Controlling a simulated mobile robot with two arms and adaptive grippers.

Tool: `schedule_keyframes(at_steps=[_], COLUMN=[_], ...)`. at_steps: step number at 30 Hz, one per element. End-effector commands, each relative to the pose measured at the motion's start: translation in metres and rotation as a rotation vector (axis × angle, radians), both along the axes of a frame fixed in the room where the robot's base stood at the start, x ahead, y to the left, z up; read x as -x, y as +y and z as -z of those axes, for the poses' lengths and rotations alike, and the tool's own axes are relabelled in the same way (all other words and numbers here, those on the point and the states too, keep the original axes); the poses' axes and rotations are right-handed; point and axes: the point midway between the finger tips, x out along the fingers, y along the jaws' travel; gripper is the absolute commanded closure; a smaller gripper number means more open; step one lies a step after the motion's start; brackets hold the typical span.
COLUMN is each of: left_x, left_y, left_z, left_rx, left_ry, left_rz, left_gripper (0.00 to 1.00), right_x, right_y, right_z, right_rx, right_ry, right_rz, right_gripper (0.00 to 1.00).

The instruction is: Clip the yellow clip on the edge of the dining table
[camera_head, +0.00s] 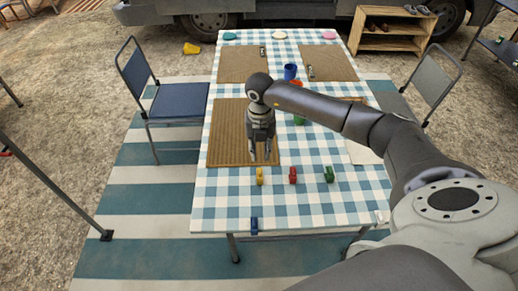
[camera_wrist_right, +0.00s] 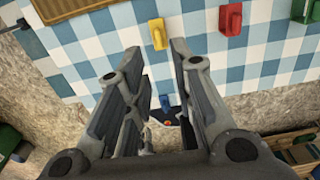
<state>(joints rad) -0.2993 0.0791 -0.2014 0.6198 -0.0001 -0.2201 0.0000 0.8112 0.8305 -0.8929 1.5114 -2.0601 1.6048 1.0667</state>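The yellow clip (camera_head: 259,176) stands on the checked cloth of the dining table (camera_head: 275,212), near the front end. My right gripper (camera_head: 263,158) hangs just behind it, over the front edge of a woven placemat, pointing down. In the right wrist view the fingers (camera_wrist_right: 155,50) are apart with nothing held between them. The yellow clip (camera_wrist_right: 158,33) shows just beyond the fingertips there. A blue clip (camera_head: 254,225) sits at the table's front edge, and it also shows between the fingers in the wrist view (camera_wrist_right: 165,101). My left gripper is not in view.
A red clip (camera_head: 293,175) and a green clip (camera_head: 329,174) stand in a row right of the yellow one. Behind are brown placemats (camera_head: 243,64) and a blue cup (camera_head: 290,71). A blue chair (camera_head: 180,103) stands left. The table's front strip is mostly clear.

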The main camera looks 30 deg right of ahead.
Motion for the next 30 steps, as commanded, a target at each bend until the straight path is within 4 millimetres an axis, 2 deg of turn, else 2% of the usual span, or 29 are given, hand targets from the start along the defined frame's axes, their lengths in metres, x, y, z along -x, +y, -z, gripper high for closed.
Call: schedule_keyframes(at_steps=[24, 30], left_x=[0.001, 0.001], left_y=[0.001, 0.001], left_z=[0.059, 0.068], left_rx=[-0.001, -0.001], left_ry=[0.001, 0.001], left_rz=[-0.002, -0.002], left_gripper=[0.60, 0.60], right_x=[0.000, 0.000], right_y=[0.001, 0.001], right_z=[0.081, 0.094], right_rx=[-0.004, -0.004], right_ry=[0.000, 0.000], right_rz=[-0.002, -0.003], right_gripper=[0.77, 0.77])
